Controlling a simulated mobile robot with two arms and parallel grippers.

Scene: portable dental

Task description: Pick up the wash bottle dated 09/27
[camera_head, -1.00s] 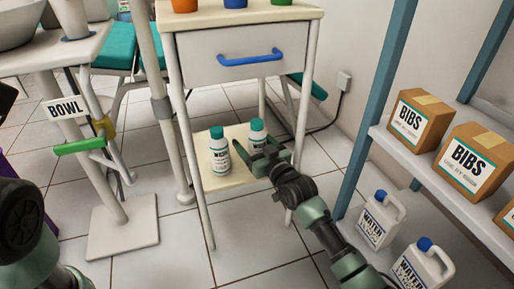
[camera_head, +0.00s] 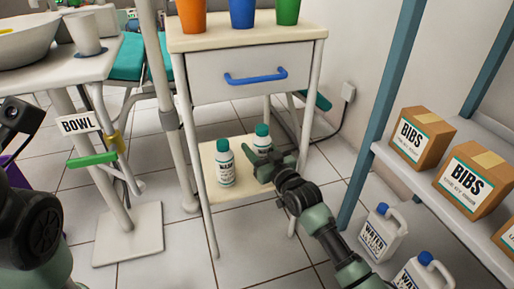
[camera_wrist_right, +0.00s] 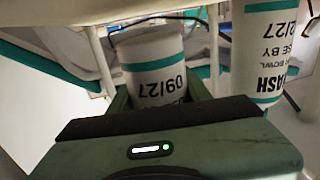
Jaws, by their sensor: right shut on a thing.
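Two white wash bottles with teal caps are at the cart's lower shelf (camera_head: 228,203). The left bottle (camera_head: 225,165) stands upright and free. The right bottle (camera_head: 262,139) is upright and a little farther back, its lower part hidden behind my right gripper (camera_head: 262,166). My right gripper is shut on this right bottle. In the right wrist view the held bottle (camera_wrist_right: 152,58) appears upside down between the jaws and reads 09/27. I cannot tell whether the held bottle touches the shelf. My left gripper's fingers are not visible.
The cart's drawer (camera_head: 250,75) is above the bottles, with cups on top. Its thin legs stand close to my right arm. A shelf with BIBS boxes (camera_head: 421,137) and WATER jugs (camera_head: 383,232) is at the right. The bowl stand (camera_head: 128,235) is at the left.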

